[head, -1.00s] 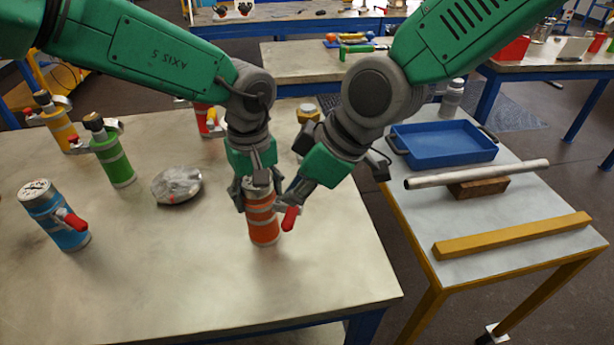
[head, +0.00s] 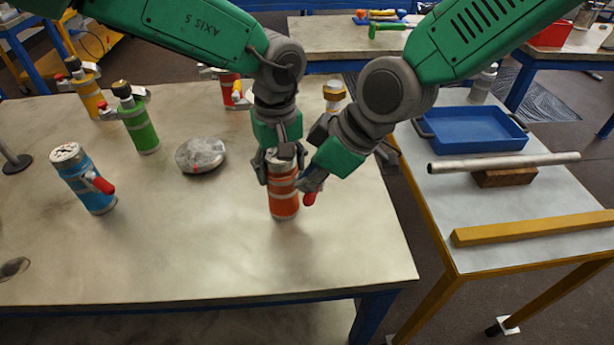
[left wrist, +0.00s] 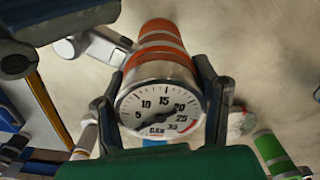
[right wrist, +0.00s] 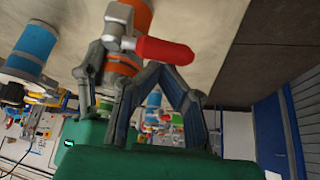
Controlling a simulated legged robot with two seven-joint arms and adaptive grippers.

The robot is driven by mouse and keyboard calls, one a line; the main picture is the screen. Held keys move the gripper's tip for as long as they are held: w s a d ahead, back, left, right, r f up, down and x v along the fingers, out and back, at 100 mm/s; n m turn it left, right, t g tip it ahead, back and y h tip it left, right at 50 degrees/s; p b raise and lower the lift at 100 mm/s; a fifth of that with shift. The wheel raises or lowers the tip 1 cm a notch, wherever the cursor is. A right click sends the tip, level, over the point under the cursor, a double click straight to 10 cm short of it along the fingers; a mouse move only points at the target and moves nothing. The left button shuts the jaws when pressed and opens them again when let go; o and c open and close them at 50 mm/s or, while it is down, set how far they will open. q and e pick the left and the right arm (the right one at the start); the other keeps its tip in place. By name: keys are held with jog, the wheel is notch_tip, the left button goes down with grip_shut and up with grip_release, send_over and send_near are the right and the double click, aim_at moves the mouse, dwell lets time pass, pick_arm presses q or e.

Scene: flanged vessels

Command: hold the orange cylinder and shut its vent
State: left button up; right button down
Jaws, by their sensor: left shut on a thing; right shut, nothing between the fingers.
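The orange cylinder (head: 284,203) stands upright near the table's front right, with silver bands. My left gripper (head: 281,168) is shut around its top from above. In the left wrist view the fingers flank its round gauge face (left wrist: 160,112). A vent with a red lever (head: 309,199) sticks out on the cylinder's right side. The right wrist view shows the lever (right wrist: 165,50) pointing away from the cylinder, on a silver valve body (right wrist: 117,22). My right gripper (right wrist: 163,72) is shut and empty, its tips close beside the lever; whether they touch it I cannot tell.
A blue cylinder (head: 84,180), a green one (head: 139,128) and a silver round disc (head: 201,155) stand to the left. A side table holds a blue tray (head: 470,136), a pipe (head: 505,163) and a yellow bar (head: 530,228). The table front is clear.

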pick_arm(q)
jog(key=shift+f, duration=0.1)
pick_arm(e)
jog(key=shift+s+d+n, duration=0.1)
jog(key=shift+d+n, duration=0.1)
jog(key=shift+n, duration=0.2)
pick_arm(q)
jog(key=shift+s, duration=0.1)
pick_arm(e)
jog(key=w+d+n+g+h, duration=0.1)
jog(key=d+n+g, duration=0.5)
jog(key=n, duration=0.9)
jog(key=shift+w+g+h, duration=0.15)
jog(key=shift+g+h, duration=0.55)
jog(key=shift+h, duration=0.2)
jog(key=shift+w+d, duration=0.15)
jog(key=shift+d, duration=0.05)
jog(key=shift+d, duration=0.15)
